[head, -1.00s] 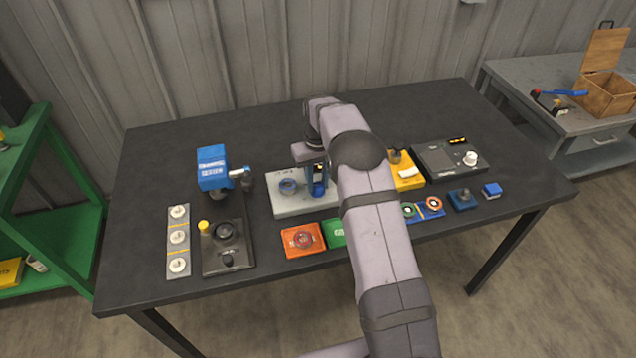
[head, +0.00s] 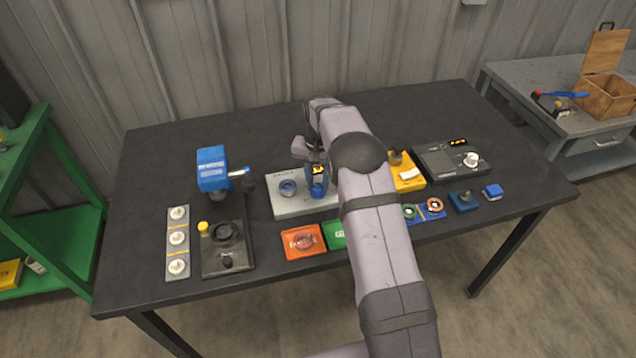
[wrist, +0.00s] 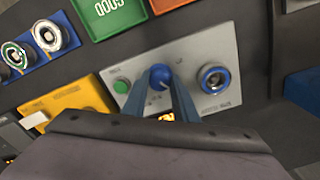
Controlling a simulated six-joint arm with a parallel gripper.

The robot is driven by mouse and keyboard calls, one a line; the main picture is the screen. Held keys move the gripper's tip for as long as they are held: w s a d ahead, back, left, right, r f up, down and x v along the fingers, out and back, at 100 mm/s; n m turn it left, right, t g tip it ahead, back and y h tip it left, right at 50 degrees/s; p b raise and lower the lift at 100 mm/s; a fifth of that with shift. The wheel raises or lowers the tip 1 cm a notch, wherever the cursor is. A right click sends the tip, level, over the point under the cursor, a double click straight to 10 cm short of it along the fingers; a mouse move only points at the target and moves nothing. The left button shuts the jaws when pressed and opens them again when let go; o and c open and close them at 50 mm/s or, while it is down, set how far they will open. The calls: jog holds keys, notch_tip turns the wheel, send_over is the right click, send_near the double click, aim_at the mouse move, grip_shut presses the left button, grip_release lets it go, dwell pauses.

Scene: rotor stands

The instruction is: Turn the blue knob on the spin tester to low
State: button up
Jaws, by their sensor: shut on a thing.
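The spin tester is a light grey box in the middle of the table; its panel shows in the head view (head: 290,207) and in the wrist view (wrist: 215,50). The blue knob (wrist: 160,76) sits on the panel between a green button (wrist: 122,87) and a blue-ringed round socket (wrist: 213,77). My gripper (wrist: 163,88) is shut on the blue knob, with one finger on each side. In the head view my gripper (head: 318,190) stands over the tester, and my arm hides the tester's right part. The small panel lettering is too blurred to read.
A yellow box (head: 405,172) stands right of the tester, with a dark grey device (head: 440,163) beyond it. An orange tray (head: 303,241) and a green tray (head: 334,236) lie in front. A blue-headed press (head: 213,170) stands left. The table's back is clear.

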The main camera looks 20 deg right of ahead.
aim_at(318, 187)
jog(key=shift+w+r, duration=0.15)
jog(key=o, duration=1.1)
jog(key=shift+c, duration=0.2)
notch_tip(318, 187, up, 7)
jog(key=shift+b, duration=1.1)
jog(key=shift+r, duration=0.1)
